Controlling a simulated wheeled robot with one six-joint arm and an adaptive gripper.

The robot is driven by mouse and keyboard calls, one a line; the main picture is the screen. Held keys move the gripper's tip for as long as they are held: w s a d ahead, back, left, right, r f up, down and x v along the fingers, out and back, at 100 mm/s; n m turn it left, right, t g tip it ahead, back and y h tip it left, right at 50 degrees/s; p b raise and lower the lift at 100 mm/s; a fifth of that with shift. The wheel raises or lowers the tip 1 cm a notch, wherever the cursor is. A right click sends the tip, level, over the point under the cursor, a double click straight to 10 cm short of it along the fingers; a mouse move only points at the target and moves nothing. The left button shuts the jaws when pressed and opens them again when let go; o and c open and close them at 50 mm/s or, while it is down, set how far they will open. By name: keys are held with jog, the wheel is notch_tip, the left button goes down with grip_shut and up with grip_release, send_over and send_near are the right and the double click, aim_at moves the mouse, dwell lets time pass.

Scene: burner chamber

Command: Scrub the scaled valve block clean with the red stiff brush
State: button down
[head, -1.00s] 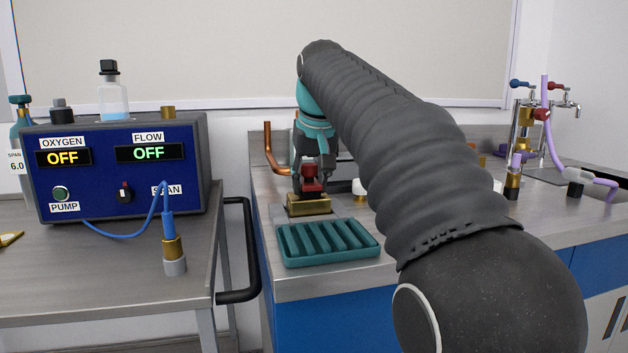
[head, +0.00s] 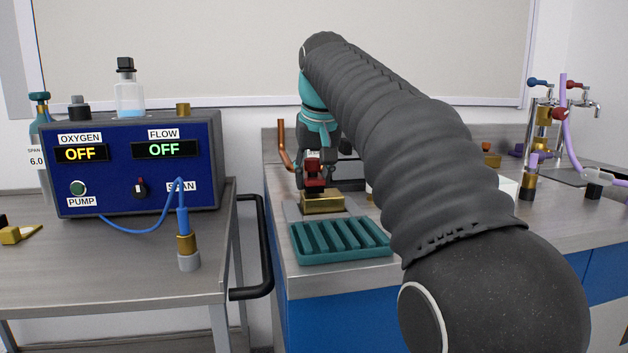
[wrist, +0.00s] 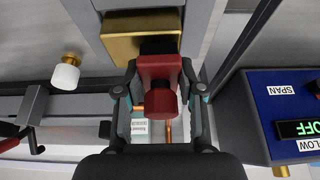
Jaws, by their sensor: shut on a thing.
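The valve block (head: 324,203) is a brass-coloured block on a grey plate on the steel bench. Its visible faces look mostly bright gold, and fine scale is too small to tell. It also shows at the top of the wrist view (wrist: 140,46). My gripper (head: 315,178) is shut on the red brush (wrist: 160,72), just behind and above the block in the head view. The brush's dark bristle end overlaps the block's edge in the wrist view. Whether it touches the block I cannot tell.
A teal slotted tray (head: 345,258) lies in front of the block at the bench edge. A blue analyser box (head: 130,175) stands on the left table. A copper pipe (head: 283,150) rises behind the block. Taps (head: 545,125) stand at the right.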

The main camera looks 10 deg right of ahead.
aim_at(313, 159)
jog(key=shift+r, duration=2.5)
